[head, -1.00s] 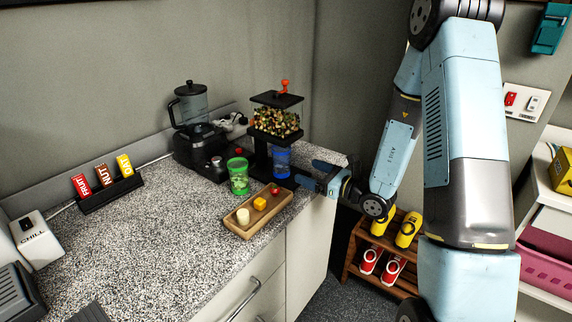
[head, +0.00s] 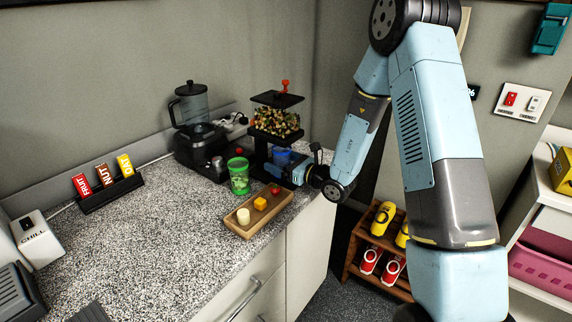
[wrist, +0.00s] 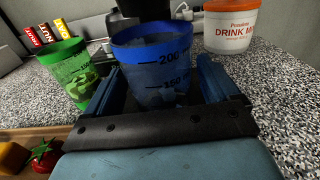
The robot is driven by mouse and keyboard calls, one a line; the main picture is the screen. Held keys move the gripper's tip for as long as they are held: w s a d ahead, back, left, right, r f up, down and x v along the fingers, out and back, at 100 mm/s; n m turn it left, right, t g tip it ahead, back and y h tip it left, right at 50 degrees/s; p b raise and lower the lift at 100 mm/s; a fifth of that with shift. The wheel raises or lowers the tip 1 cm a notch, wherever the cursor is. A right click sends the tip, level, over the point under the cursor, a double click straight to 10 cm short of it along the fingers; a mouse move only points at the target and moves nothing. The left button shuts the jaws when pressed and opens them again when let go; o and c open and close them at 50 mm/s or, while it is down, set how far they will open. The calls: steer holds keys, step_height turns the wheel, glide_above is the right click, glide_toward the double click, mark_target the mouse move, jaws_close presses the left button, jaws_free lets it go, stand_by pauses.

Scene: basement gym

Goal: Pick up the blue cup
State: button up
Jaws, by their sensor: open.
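The blue cup (head: 281,156) stands under the dispenser (head: 275,122) on the counter, partly hidden by my gripper (head: 284,172) in the head view. In the wrist view the blue cup (wrist: 152,65) is upright, with volume marks on its side. My gripper (wrist: 158,95) is open, with one finger on each side of the cup's lower part. I cannot tell whether the fingers touch it.
A green cup (head: 238,176) stands to the left, and a wooden tray (head: 236,226) with small food pieces lies in front. A blender (head: 193,120) is behind. A white and orange drink-mix tub (wrist: 230,27) shows at the right in the wrist view.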

steer(key=shift+x, duration=1)
steer(key=shift+c, duration=0.3)
steer(key=shift+d, duration=0.1)
steer(key=c, duration=1.1)
steer(key=shift+r, duration=0.1)
